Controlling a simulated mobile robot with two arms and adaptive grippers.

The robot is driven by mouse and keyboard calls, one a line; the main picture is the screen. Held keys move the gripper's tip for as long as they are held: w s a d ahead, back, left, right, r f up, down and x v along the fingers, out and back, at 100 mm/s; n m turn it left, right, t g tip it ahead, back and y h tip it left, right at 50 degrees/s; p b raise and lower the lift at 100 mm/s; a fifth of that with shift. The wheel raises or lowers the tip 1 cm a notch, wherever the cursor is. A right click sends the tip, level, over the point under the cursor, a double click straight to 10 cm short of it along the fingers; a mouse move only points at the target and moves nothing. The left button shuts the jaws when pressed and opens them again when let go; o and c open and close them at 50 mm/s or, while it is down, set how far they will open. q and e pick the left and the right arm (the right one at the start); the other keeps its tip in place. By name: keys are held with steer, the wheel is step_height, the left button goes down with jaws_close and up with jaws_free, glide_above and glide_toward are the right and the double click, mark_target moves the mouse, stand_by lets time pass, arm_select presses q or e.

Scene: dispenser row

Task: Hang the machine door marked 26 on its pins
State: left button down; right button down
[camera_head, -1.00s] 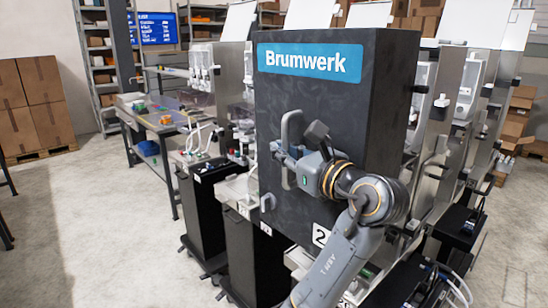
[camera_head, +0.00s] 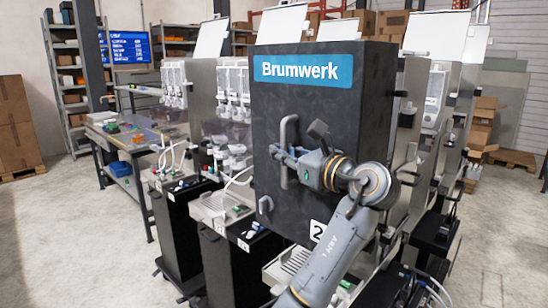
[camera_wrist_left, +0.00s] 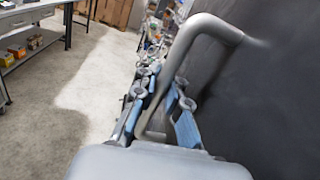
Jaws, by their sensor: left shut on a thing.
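The machine door (camera_head: 335,110) is a large dark panel with a blue Brumwerk label. It hangs upright in front of the dispenser row. A white number tag (camera_head: 317,230) sits at its lower edge; only a 2 shows, the rest is behind my arm. My left gripper (camera_head: 284,158) is shut on the door's grey bar handle (camera_head: 284,135). In the left wrist view the fingers (camera_wrist_left: 160,112) close around the handle (camera_wrist_left: 205,38), beside the dark door face (camera_wrist_left: 275,90). The hinge pins are hidden. My right gripper is out of view.
Dispenser machines (camera_head: 235,100) on dark pedestals stand left of and behind the door. More machines (camera_head: 435,110) stand to the right. A workbench (camera_head: 120,135) is at the back left. The floor (camera_head: 70,230) at left is clear.

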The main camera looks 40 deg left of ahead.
mark_target(299, 144)
arm_select(q)
steer(key=shift+w+d+r, duration=0.15)
steer(key=shift+w, duration=1.5)
steer(key=shift+w+d, duration=0.1)
steer(key=shift+w, duration=1.25)
steer(key=shift+p, duration=0.6)
steer(key=shift+f+b, duration=0.35)
steer(key=shift+f, duration=0.8)
steer(key=shift+w+p, duration=0.2)
steer(key=shift+p, duration=0.4)
steer(key=shift+f, duration=0.1)
